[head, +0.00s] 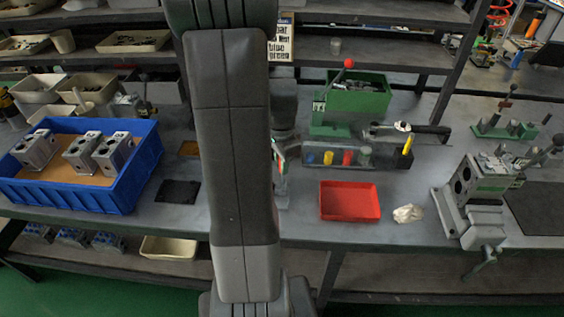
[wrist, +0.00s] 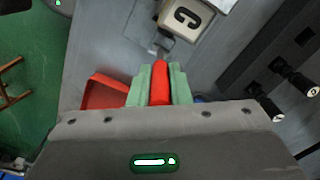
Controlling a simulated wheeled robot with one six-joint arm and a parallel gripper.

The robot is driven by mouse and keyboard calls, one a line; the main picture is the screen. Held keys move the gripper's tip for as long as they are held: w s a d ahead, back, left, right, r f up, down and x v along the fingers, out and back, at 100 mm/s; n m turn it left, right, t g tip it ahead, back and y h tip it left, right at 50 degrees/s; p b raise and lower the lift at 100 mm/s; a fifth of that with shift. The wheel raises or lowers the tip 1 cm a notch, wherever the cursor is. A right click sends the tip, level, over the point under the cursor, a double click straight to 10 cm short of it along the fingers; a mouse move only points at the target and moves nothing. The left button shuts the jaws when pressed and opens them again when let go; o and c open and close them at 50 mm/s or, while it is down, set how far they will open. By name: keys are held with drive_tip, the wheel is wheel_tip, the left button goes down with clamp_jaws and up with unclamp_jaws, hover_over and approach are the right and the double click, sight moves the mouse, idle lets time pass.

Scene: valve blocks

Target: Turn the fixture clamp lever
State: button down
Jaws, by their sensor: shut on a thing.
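In the wrist view, my gripper (wrist: 160,84) has its two green finger pads closed on either side of a red lever handle (wrist: 160,82). A short grey rod runs from the far end of the handle towards a pale block (wrist: 187,18) marked with a dark C. The lever's pivot is not clearly shown. In the head view, my arm stands in front of the bench and hides most of the gripper and the lever; only a small red, white and green patch (head: 279,155) shows at the arm's right edge.
A red tray (head: 350,187) lies close by on the right, beside a crumpled cloth (head: 408,213). Behind is a clear-fronted rack (head: 318,157) of coloured pieces. A blue bin (head: 128,192) of valve blocks stands left, and a grey fixture (head: 484,215) stands right.

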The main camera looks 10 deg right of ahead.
drive_tip(key=shift+d, duration=0.1)
drive_tip(key=d+f+t+y+b, duration=0.1)
drive_tip(key=d+y, duration=0.1)
drive_tip(key=y, duration=0.1)
drive_tip(key=s+d+f+t+y, duration=0.1)
drive_tip(key=d+y, duration=0.2)
drive_tip(key=y, duration=0.1)
drive_tip(key=s+d+f+t+y+b, duration=0.1)
drive_tip(key=d+f+y, duration=0.1)
drive_tip(key=y, duration=0.1)
drive_tip(key=shift+d+y+b, duration=0.15)
drive_tip(key=shift+y+b, duration=0.15)
drive_tip(key=shift+b, duration=0.05)
drive_tip(key=shift+s+d+f+t+y+b, duration=0.15)
drive_tip(key=shift+d+f+t+y+b, duration=0.15)
drive_tip(key=shift+f+y, duration=0.4)
drive_tip(key=shift+s+d+f+t+y+b, duration=0.1)
drive_tip(key=shift+d+f+t+y+b, duration=0.25)
drive_tip(key=shift+y, duration=0.55)
drive_tip(key=shift+a+f, duration=0.1)
drive_tip(key=shift+f, duration=0.05)
drive_tip(key=c, duration=1.3)
unclamp_jaws()
drive_tip(key=shift+c, duration=0.2)
